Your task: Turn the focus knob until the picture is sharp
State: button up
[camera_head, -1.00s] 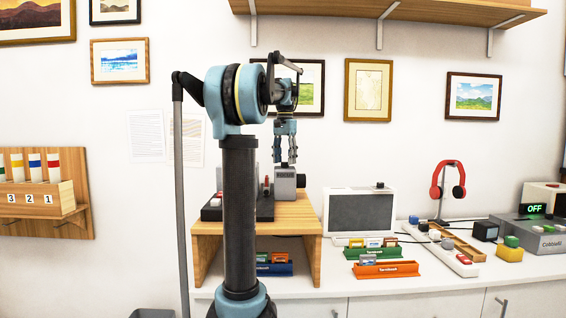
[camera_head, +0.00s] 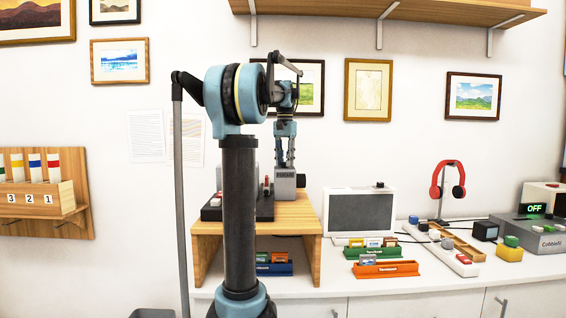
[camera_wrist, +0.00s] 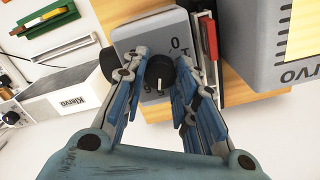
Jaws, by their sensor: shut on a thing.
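A grey box (camera_head: 288,181) with a dark round part on its right side stands on the wooden stand (camera_head: 310,212). In the wrist view, the box top (camera_wrist: 150,38) carries a black round knob (camera_wrist: 160,72) with a white pointer line and printed marks around it. My gripper (camera_head: 286,164) points straight down over the box. In the wrist view, my gripper (camera_wrist: 161,75) has its fingers closed on opposite sides of the knob. The white-framed screen (camera_head: 361,212) right of the stand is plain dark grey. No projected picture is clear to me.
A dark device with a red lever (camera_head: 266,185) stands close left of the box. Green (camera_head: 372,252) and orange (camera_head: 387,270) racks of cards lie on the white counter. Red headphones (camera_head: 448,180) hang further right. Framed prints hang behind my arm.

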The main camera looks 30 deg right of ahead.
jog(key=shift+w+n, duration=0.1)
jog(key=shift+n, duration=0.2)
jog(key=o, duration=1.1)
jog(key=shift+r, duration=0.1)
notch_tip(320, 180, up, 12)
jog(key=shift+w+f, duration=0.1)
jog(key=shift+f, duration=0.05)
